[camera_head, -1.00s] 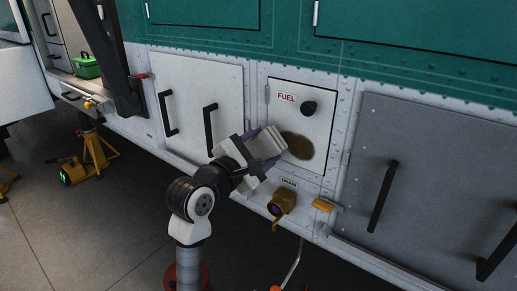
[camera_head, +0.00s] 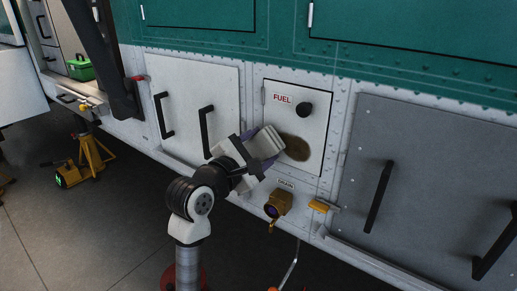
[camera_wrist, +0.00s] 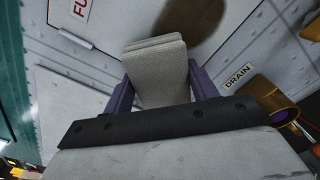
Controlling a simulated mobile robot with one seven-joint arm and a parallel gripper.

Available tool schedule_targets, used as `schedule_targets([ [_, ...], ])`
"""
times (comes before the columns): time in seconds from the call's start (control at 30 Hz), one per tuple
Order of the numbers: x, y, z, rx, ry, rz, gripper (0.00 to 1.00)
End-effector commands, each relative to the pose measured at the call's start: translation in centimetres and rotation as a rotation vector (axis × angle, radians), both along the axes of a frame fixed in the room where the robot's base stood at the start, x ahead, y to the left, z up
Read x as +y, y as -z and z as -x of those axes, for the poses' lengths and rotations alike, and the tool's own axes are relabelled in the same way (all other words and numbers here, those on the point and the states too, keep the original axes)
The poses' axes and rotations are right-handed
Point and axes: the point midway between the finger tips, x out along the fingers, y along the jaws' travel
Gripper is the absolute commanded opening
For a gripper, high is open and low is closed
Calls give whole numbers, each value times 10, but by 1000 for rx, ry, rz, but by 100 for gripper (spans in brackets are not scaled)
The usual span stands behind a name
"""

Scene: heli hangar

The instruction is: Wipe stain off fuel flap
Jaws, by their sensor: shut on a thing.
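The fuel flap (camera_head: 290,118) is a white square panel with a red FUEL label and a round black knob (camera_head: 304,109). A brown stain (camera_head: 295,148) lies on its lower middle; it also shows in the wrist view (camera_wrist: 192,22). My gripper (camera_head: 257,148) is shut on a folded light grey cloth (camera_wrist: 157,72), with a purple finger on each side of it. The cloth is at the stain's left edge in the head view and hides part of it. I cannot tell whether the cloth touches the flap.
Below the flap, a brass drain fitting (camera_head: 278,204) and a yellow latch (camera_head: 321,206) stick out. Black handles stand out on the white panel (camera_head: 190,85) at left and the grey panel (camera_head: 425,180) at right. A yellow jack stand (camera_head: 92,155) is on the floor.

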Motion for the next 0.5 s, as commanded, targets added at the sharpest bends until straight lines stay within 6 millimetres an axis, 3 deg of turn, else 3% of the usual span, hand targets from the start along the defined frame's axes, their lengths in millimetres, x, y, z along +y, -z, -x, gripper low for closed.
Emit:
schedule_targets([
  [0.5, -7, 0, -8, -2, 1, -1, 39],
])
